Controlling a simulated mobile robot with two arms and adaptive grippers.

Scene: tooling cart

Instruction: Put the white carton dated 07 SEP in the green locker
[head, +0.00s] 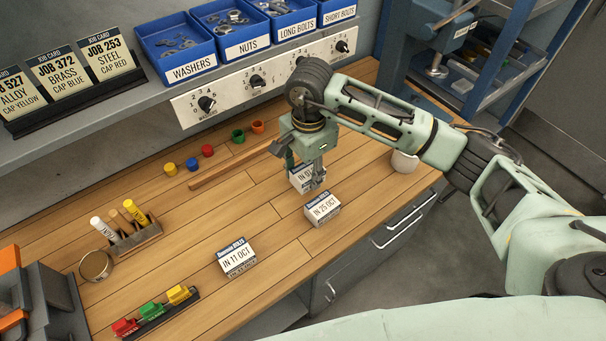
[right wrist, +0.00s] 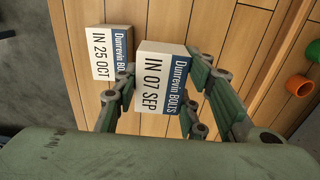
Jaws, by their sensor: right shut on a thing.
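The white carton dated 07 SEP (right wrist: 160,85) is between the fingers of my right gripper (head: 308,180), which is shut on it. In the head view this carton (head: 297,183) is partly hidden behind the fingers, with only "IN 0" readable. I cannot tell whether it touches the bench or is slightly above it. A similar carton dated 25 OCT (head: 322,210) sits just beside it; it also shows in the right wrist view (right wrist: 103,55). A third carton dated 11 OCT (head: 237,257) stands nearer the front. The green locker is not in view. My left gripper is not in view.
The wooden bench (head: 200,225) holds a marker holder (head: 135,240), a round tin (head: 96,266), a rack of coloured blocks (head: 155,312), several small coloured caps (head: 207,151) and a white cup (head: 404,162). Blue bins (head: 176,50) stand on the shelf. A blue rack is at back right.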

